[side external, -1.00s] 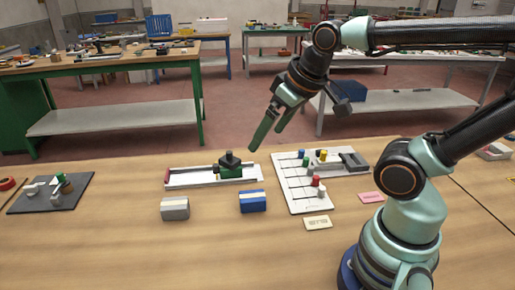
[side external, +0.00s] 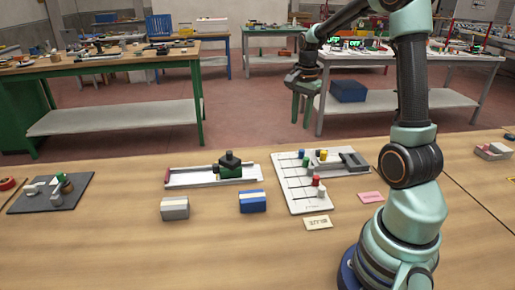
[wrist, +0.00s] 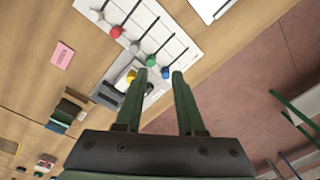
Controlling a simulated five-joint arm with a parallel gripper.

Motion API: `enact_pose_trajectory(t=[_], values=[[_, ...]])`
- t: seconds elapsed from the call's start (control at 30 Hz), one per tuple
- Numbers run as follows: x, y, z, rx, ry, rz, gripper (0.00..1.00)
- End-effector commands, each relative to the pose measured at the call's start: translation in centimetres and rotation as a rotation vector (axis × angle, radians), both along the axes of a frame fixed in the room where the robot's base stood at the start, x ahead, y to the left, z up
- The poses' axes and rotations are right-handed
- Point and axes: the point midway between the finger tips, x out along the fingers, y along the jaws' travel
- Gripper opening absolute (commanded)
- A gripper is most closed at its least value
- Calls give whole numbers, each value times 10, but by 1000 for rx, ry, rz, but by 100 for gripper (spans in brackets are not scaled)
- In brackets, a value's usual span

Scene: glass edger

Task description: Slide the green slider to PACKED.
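The white slider panel (side external: 285,184) lies on the wooden bench, with several slots and coloured knobs. In the wrist view (wrist: 187,33) its green slider knob (wrist: 151,60) sits in a row between a pale knob and the blue knob (wrist: 166,73). My gripper (side external: 300,121) is open and empty, raised beyond the panel's far side. Its dark green fingers (wrist: 158,72) show apart in the wrist view, pointing towards the panel. I cannot read any PACKED mark.
A pale rail tray (side external: 190,180) with a green-and-black block (side external: 230,165) lies left of the panel. Grey (side external: 175,208) and blue (side external: 253,201) blocks stand in front. A pink card (side external: 370,197) and a cream card (side external: 317,222) lie near. The front left bench is clear.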

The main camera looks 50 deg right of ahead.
Motion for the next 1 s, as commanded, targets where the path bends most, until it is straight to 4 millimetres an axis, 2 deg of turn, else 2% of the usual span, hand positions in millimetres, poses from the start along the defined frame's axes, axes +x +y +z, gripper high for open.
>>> enact_pose_trajectory(t=[0.03,0.1,0.23,0.47,0.8,1.0], values=[[-4,-14,-11,17,18,-81,38],[-8,-28,-20,31,34,-166,38],[-12,-41,-31,46,48,-257,38],[-14,-43,-49,51,55,-277,38],[-14,-42,-112,51,55,-274,38],[-14,-43,-140,49,53,-274,38]])
